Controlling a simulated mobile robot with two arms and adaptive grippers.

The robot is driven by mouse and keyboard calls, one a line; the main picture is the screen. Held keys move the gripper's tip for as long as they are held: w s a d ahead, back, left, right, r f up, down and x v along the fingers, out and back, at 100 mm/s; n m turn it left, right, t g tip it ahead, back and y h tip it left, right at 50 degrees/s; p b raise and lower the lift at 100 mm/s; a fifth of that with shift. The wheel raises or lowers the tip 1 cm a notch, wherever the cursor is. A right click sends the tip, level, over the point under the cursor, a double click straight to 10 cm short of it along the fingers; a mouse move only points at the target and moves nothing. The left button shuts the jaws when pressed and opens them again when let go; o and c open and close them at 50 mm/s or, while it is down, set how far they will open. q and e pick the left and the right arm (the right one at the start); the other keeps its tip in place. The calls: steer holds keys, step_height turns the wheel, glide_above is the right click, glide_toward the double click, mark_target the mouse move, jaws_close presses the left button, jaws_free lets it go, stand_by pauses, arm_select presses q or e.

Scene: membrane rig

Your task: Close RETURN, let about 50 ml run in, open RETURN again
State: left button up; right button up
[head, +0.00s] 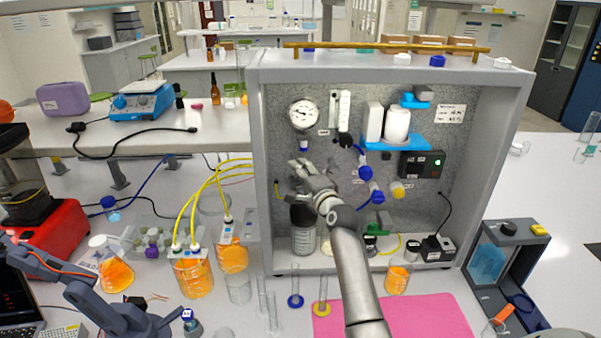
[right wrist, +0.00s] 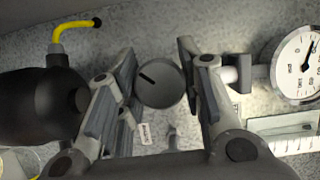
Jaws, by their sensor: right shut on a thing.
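My right gripper (head: 303,172) reaches the back panel of the rig (head: 352,280) below the round pressure gauge (head: 303,113). In the right wrist view its fingers stand on both sides of a round grey knob (right wrist: 160,85) with a short black mark lying diagonally, and they are shut on it. A small label (right wrist: 145,133) beside the knob is too small to read. In the head view the gripper hides the knob. Two vessels of orange liquid (head: 192,280) (head: 232,258) with yellow tubes stand left of the rig. My left gripper is not in view.
The gauge (right wrist: 300,65) is close to the right finger in the wrist view. Measuring cylinders (head: 295,285) and an orange beaker (head: 397,280) stand in front. A pink mat (head: 430,315) lies at the front right.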

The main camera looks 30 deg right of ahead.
steer(key=n+g, duration=0.1)
steer(key=n, duration=0.3)
steer(key=shift+g, duration=0.3)
steer(key=shift+n+g+h, duration=0.5)
steer(key=shift+n+g, duration=0.4)
steer(key=shift+n, duration=0.5)
steer(key=o, duration=1.1)
steer(key=shift+f, duration=0.1)
steer(key=shift+c, duration=0.2)
steer(key=v, duration=1.2)
steer(key=shift+a+f, duration=0.1)
